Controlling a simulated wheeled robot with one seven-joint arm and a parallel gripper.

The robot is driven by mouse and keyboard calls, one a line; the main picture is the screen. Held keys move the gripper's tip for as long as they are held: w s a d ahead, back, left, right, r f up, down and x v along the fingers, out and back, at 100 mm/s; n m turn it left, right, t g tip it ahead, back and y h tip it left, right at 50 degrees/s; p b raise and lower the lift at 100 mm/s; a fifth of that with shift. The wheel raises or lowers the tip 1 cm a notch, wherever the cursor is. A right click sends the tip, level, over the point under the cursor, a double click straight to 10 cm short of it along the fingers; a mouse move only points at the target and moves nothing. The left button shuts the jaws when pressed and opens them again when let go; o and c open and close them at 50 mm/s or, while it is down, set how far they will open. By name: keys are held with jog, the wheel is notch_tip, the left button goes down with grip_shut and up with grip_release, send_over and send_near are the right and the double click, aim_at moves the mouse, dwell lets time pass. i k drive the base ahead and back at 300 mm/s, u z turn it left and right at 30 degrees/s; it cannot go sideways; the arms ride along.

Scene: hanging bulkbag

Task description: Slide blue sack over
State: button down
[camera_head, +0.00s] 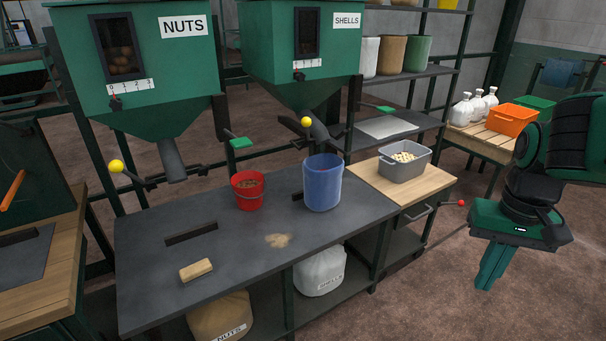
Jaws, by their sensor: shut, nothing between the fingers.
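The blue sack (322,187) is an open-topped upright cylinder. It stands on the dark bench top (150,255), near the right end. The spout (320,134) of the SHELLS hopper (270,45) ends just above or behind its rim; I cannot tell whether they touch. My gripper (494,268) is at the right, pointing down over the brown floor, well apart from the sack and bench. Its fingers are shut and empty. The inside of the sack is hidden.
A red bucket (247,199) with brown contents stands left of the sack. A grey tub (404,167) with pale contents is to the right on a wooden top. A brush-like block (196,270), a dark bar (191,233) and a tan spill (278,240) lie on the bench. A red-knobbed lever (461,203) sticks out right.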

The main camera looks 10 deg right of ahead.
aim_at(323, 173)
jog(key=u, duration=0.05)
jog(key=i, duration=0.9)
